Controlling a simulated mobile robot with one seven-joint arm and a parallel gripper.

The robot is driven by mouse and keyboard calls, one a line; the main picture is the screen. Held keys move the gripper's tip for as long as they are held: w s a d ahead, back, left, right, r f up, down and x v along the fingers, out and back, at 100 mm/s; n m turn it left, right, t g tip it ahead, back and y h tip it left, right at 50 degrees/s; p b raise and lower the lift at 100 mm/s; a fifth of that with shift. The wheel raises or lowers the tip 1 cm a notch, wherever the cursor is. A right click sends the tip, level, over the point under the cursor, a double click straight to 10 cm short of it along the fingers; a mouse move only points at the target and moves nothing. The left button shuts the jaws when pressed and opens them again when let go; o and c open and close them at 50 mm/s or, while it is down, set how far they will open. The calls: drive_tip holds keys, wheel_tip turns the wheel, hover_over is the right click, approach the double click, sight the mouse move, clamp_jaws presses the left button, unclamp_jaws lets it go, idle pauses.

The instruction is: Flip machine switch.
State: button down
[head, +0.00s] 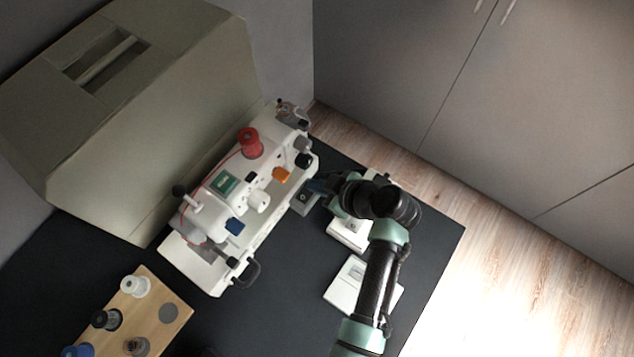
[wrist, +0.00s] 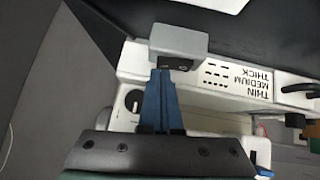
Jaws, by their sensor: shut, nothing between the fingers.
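The white sewing machine (head: 205,262) stands on the dark table, with a red spool and coloured knobs on it. In the wrist view its white body (wrist: 215,98) carries a printed THIN, MEDIUM, THICK label. A black rocker switch (wrist: 178,63) with a small round mark sits at a grey block (wrist: 178,40) on the machine's end. My gripper (wrist: 160,74) has its blue fingers shut and empty, with the tips right at the switch's lower edge; I cannot tell whether they touch it.
A large beige case (head: 180,110) stands behind the machine. A wooden spool rack (head: 152,310) is at the lower left. White flat items (head: 345,290) lie on the table (head: 285,300) near my arm. Grey cabinets (head: 560,110) stand beyond the wooden floor.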

drive_tip(key=shift+f, duration=0.1)
drive_tip(key=shift+w+d+f+g+b, duration=0.15)
drive_tip(key=shift+f+g+b, duration=0.15)
drive_tip(key=shift+b, duration=0.3)
drive_tip(key=shift+s, duration=0.2)
drive_tip(key=shift+s+a+r+p, duration=0.3)
drive_tip(key=shift+s+a+p, duration=0.2)
drive_tip(key=shift+p, duration=0.25)
